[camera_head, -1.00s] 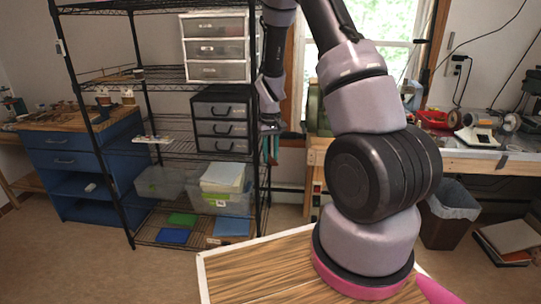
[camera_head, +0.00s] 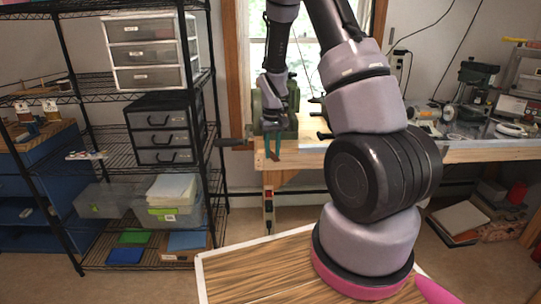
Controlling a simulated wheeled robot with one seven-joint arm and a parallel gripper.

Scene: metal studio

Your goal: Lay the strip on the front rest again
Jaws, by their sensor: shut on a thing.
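My gripper (camera_head: 272,149) hangs from the arm in the upper middle of the head view, with its teal fingers pointing down. A small brown piece (camera_head: 273,157) shows between the fingertips. It looks like the end of the strip, held in the air, but it is too small to be certain. The fingers look close together on it. Behind the gripper is the left end of the workbench; the gap between them cannot be judged. I cannot make out the front rest in this view.
A black wire shelf (camera_head: 215,120) with drawer boxes stands at the left. A wooden workbench (camera_head: 450,153) with tools runs along the back right under the window. Books (camera_head: 460,222) lie on the floor at the right.

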